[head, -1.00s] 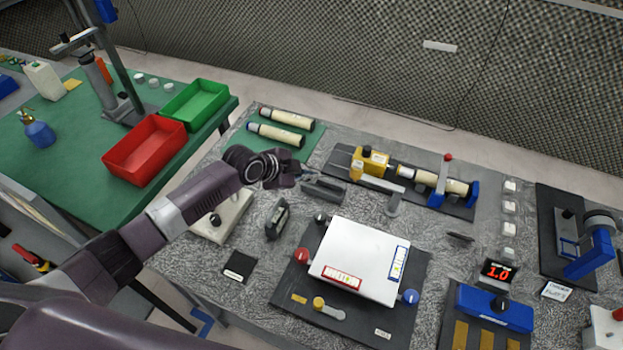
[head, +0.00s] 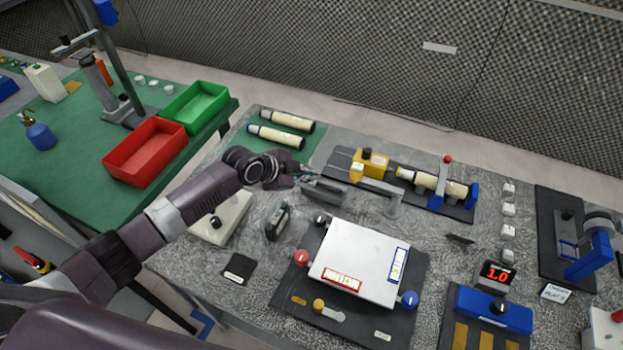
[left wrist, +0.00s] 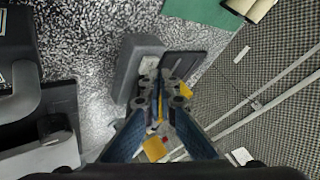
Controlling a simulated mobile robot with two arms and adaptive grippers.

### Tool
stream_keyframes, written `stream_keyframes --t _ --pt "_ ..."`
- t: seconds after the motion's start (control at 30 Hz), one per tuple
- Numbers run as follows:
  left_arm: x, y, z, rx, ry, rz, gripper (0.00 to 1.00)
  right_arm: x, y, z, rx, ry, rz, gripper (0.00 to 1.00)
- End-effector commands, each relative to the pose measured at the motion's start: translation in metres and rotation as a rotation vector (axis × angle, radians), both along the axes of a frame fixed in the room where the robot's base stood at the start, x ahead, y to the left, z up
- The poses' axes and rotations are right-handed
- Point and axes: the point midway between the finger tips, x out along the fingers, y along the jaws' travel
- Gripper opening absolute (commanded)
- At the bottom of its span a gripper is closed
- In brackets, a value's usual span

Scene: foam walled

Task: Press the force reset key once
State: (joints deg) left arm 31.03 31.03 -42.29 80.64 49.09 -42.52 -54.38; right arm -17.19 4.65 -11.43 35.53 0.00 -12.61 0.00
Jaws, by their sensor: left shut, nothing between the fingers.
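My left gripper (head: 306,174) reaches in from the left in the head view, low over the grey speckled bench. It is shut with nothing in it. In the left wrist view its closed fingertips (left wrist: 163,82) are at a small grey block (left wrist: 135,62) with a pale patch on its side, beside a dark plate (left wrist: 187,66). In the head view this small grey and dark unit (head: 323,190) is partly behind the fingers. I cannot make out a labelled reset key, nor whether the fingertips touch the unit. My right gripper is out of view.
A yellow-and-blue fixture (head: 370,163) with a cylinder stands just right of the gripper. A black upright piece (head: 278,220) and a white box (head: 360,262) on a dark plate stand nearer. Two pale tubes (head: 280,120) lie behind. A red display (head: 497,273) reads 1.0.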

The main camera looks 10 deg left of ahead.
Motion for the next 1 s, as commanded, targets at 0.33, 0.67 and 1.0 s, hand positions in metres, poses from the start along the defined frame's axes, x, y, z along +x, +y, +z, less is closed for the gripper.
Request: stream_keyframes --t 0.33,0.67,1.0 --pt "0.0 0.0 0.007 -0.001 -0.001 0.0 0.0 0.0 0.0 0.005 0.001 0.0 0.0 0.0" --pt "0.001 0.0 0.025 -0.001 -0.001 0.0 0.0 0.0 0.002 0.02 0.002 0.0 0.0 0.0" --pt "0.0 0.0 0.057 0.0 -0.002 -0.001 0.0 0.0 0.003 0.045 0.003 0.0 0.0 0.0"
